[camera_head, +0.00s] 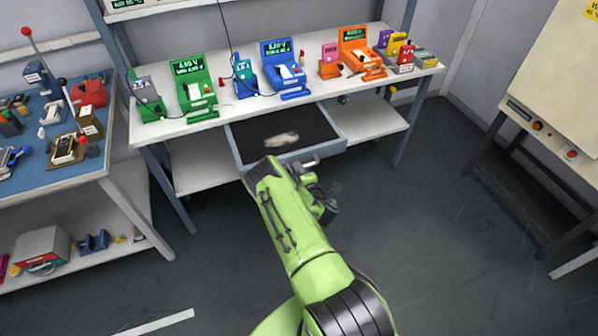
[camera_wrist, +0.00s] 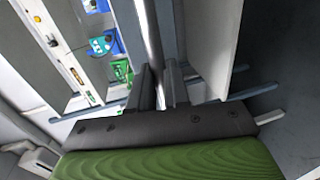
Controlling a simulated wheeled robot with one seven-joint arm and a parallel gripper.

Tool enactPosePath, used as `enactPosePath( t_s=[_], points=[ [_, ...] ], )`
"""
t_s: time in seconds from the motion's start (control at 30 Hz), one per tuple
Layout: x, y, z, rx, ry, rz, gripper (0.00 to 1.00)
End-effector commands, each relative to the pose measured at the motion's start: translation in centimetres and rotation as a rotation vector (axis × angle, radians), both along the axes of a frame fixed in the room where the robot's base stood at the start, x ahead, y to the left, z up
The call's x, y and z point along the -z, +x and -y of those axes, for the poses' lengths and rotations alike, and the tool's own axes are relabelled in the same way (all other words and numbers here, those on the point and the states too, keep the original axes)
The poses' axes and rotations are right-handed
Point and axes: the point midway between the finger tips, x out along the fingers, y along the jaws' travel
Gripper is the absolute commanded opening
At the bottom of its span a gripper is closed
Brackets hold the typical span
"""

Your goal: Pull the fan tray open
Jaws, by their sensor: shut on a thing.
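The fan tray (camera_head: 238,150) appears as a grey drawer under the white bench, pulled out toward me. Its dark inside shows, with a pale, blurred patch on the floor of it. My gripper (camera_wrist: 166,88) is shut on the tray's bar handle (camera_wrist: 150,40), which runs between its two dark fingers in the wrist view. In the head view my green arm reaches up to the tray's front, and my wrist hides most of the fingers and part of the handle.
The white bench (camera_head: 222,112) carries several coloured testers, including a green one (camera_head: 195,88) and an orange one (camera_head: 358,52). A blue-topped table (camera_head: 85,165) stands at left, a cream cabinet (camera_head: 560,85) at right. Grey floor (camera_head: 430,220) is clear right of my arm.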

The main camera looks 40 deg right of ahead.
Motion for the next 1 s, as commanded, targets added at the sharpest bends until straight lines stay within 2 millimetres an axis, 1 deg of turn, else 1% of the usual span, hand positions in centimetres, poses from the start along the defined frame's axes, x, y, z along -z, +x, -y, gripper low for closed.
enactPosePath(
  t_s=[0.27, 0.3, 0.43, 0.67, 0.77, 0.87, 1.0],
  points=[
    [0.0, 0.0, 0.0, -0.001, 0.0, 0.0, 0.0],
    [0.0, 0.0, 0.0, -0.001, 0.0, 0.0, 0.2],
    [0.0, 0.0, 0.0, -0.001, 0.0, 0.001, 0.4],
    [0.0, 0.0, 0.0, -0.001, 0.0, 0.001, 0.41],
    [-0.1, -0.4, 0.0, 0.001, 0.0, 0.0, 0.41],
    [-0.5, -2.0, -0.4, 0.006, 0.003, 0.0, 0.41],
    [-1.4, -5.7, -1.5, 0.006, 0.004, -0.002, 0.41]
  ],
)
